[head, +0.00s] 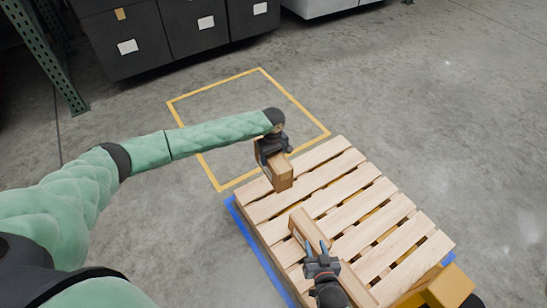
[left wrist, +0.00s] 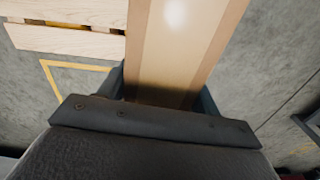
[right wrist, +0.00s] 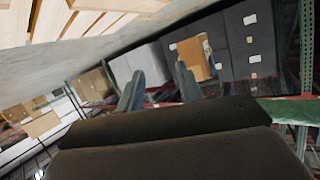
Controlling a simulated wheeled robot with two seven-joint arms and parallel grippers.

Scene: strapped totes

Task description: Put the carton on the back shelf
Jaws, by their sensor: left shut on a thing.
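My left gripper (head: 273,152) is shut on a tan carton (head: 281,176). It holds the carton over the far left corner of the pallet; I cannot tell whether it touches the slats. In the left wrist view the carton (left wrist: 185,45) fills the space between the fingers. My right gripper (head: 318,248) is open above the pallet. Its fingers (right wrist: 158,88) stand apart with nothing between them. A tan, box-like piece (head: 306,226) lies partly hidden under the right gripper. No back shelf is clearly identifiable.
A wooden pallet (head: 390,227) lies over blue floor marking. A yellow floor square (head: 222,100) is empty behind it. Dark labelled bins (head: 196,27) and a green rack upright (head: 38,55) stand at the back. Open floor lies to the right. Shelving with boxes (right wrist: 42,125) shows in the right wrist view.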

